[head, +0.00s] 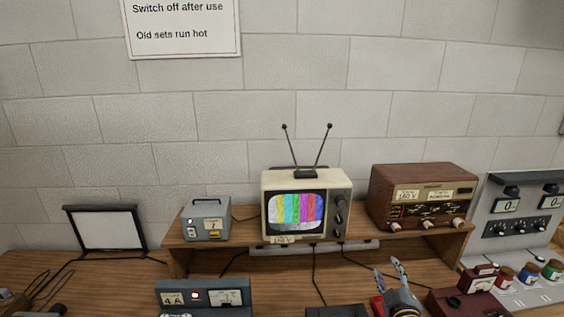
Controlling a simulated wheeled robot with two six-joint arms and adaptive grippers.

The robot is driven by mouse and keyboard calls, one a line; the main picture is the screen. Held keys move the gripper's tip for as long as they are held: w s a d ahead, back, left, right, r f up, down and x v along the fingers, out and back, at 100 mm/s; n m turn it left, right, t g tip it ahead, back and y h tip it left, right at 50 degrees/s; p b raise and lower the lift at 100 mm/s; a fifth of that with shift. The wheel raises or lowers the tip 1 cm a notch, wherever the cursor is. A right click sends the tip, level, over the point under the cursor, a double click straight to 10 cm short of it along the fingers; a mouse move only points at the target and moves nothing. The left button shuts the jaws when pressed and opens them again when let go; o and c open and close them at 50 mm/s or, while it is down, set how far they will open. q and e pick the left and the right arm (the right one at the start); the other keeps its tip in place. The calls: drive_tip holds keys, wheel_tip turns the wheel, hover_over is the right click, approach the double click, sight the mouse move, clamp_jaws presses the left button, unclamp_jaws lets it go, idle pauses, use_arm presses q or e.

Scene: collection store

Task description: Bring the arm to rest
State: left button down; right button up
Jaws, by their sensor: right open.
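My right gripper (390,269) shows at the bottom edge, right of the middle, with its fingers pointing up and apart. It is open, and nothing shows between its fingers. It is in front of the wooden shelf, near a dark red box (460,302) with a meter on its right. I cannot tell whether it touches anything. Most of my right arm is below the picture. My left gripper is not in view.
A wooden shelf (400,246) carries a small grey box (205,222), a television (256,205) showing colour bars, and a brown radio (380,190). A grey meter unit (170,297), a white panel (107,228), a control console (490,225) and cables crowd the bench.

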drive_tip(key=s+a+f+m+g, duration=0.3)
drive_tip(key=s+f+g, duration=0.1)
drive_tip(key=s, duration=0.5)
drive_tip(key=s+a+f+m+g+y, duration=0.1)
drive_tip(key=s+a+f+m+g, duration=0.3)
drive_tip(key=s, duration=0.6)
drive_tip(key=s+a+f+m+g, duration=0.1)
drive_tip(key=s+f+g, duration=0.3)
drive_tip(key=s, duration=0.5)
drive_tip(key=s+d+f+g+b, duration=0.1)
drive_tip(key=s+f+g+b, duration=0.15)
drive_tip(key=f, duration=1.35)
drive_tip(key=s+d+f+g+b, duration=0.15)
drive_tip(key=f+b, duration=0.25)
drive_tip(key=f, duration=1.2)
drive_tip(key=s+d+f+b, duration=0.1)
drive_tip(key=s+f+b, duration=0.4)
drive_tip(key=s+f, duration=1.3)
wheel_tip(320, 180, down, 4)
drive_tip(key=shift+d+f+y+b, duration=0.1)
drive_tip(key=shift+d+y+b, duration=0.05)
drive_tip(key=shift+y+b, duration=0.2)
